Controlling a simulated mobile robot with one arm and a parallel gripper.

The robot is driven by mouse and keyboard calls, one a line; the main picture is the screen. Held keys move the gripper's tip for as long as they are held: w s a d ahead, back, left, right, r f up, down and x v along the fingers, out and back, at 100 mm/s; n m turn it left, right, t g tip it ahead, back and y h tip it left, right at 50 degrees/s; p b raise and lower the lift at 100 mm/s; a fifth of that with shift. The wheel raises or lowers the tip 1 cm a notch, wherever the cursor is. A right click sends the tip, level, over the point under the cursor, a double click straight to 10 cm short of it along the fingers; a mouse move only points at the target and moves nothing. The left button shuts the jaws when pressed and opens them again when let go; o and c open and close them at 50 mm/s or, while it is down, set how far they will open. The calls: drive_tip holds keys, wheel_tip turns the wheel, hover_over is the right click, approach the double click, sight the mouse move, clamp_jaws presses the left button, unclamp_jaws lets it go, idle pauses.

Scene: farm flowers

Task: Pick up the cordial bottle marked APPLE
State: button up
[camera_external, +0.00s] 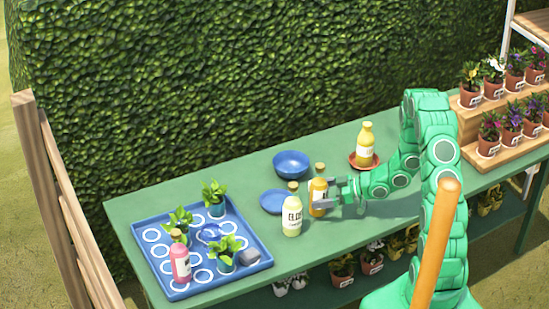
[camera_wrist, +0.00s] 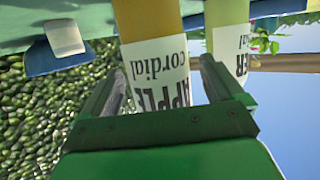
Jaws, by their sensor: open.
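The APPLE cordial bottle (camera_wrist: 150,25) has an amber body and a white label reading "APPLE cordial", upside down in the wrist view. In the outside view the amber bottle (camera_external: 319,186) stands upright on the green table. My gripper (camera_external: 326,194) is open at that bottle, reaching in from the right. In the wrist view its fingers (camera_wrist: 162,85) lie on either side of the bottle's label. I cannot tell whether either finger touches it. Part of the bottle is hidden by the gripper in the outside view.
A pale green bottle (camera_external: 292,217) stands close to the left of the amber one. A blue plate (camera_external: 274,202) and blue bowl (camera_external: 291,164) are behind. A yellow bottle (camera_external: 364,150) stands on a red saucer (camera_external: 352,160). A blue tray (camera_external: 258,243) with plants and a pink bottle (camera_external: 180,263) is left.

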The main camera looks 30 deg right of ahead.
drive_tip(key=shift+w+a+f, duration=0.15)
drive_tip(key=shift+w+a, duration=0.15)
drive_tip(key=shift+a, duration=0.15)
drive_tip(key=c, duration=1.6)
drive_tip(key=shift+o, duration=0.2)
